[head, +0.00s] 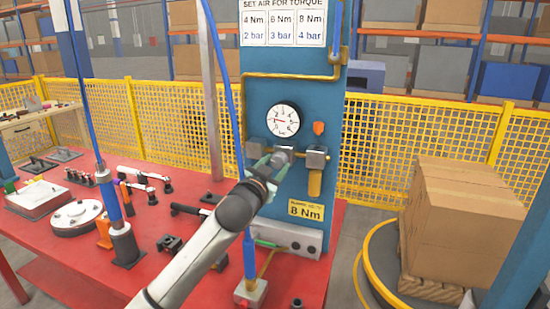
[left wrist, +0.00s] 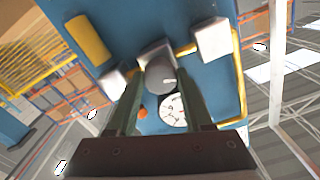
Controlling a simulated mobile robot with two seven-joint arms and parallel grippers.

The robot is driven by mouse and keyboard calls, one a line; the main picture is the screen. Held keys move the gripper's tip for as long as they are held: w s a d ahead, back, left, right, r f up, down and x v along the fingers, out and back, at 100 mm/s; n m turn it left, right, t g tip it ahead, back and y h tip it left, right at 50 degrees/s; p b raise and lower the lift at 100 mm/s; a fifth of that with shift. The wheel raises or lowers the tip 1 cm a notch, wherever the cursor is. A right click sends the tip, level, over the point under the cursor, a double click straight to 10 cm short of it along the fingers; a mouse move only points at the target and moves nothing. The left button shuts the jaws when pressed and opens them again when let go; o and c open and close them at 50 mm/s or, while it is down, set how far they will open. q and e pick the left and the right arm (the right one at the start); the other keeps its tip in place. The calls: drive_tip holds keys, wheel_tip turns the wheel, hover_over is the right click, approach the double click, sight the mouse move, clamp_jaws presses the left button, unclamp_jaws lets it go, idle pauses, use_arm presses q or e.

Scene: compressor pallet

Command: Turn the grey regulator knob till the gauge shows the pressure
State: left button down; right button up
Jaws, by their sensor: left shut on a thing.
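The grey regulator knob (head: 284,153) is on the front of the regulator on the blue panel (head: 297,195). In the left wrist view the knob (left wrist: 160,77) sits between the two fingers of my left gripper (left wrist: 158,88), which is shut on it. In the head view my left gripper (head: 270,165) reaches up to the knob from the lower left. The round white gauge (head: 283,120) is just above; its red needle points left, near the 2. The gauge (left wrist: 173,109) shows tilted in the wrist view. My right gripper is not in view.
A sign (head: 284,22) pairs 4 Nm with 2 bar, 6 Nm with 3 bar, 8 Nm with 4 bar. A yellow tag (head: 306,210) reads 8 Nm. The red table (head: 100,235) holds tools. Cardboard boxes (head: 455,220) stand at right, before a yellow fence (head: 385,145).

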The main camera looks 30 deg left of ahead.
use_arm(q)
drive_tip(key=m+p, duration=0.4)
drive_tip(key=m, duration=0.1)
drive_tip(key=shift+a+r+m, duration=0.1)
drive_tip(key=shift+r+m, duration=0.1)
drive_tip(key=shift+m, duration=0.1)
drive_tip(key=m+p, duration=0.2)
drive_tip(key=m, duration=0.1)
drive_tip(key=shift+m, duration=0.3)
drive_tip(key=m, duration=0.2)
drive_tip(key=shift+f+m, duration=0.1)
drive_tip(key=shift+m, duration=0.3)
drive_tip(key=m, duration=0.7)
drive_tip(key=shift+m, duration=1.8)
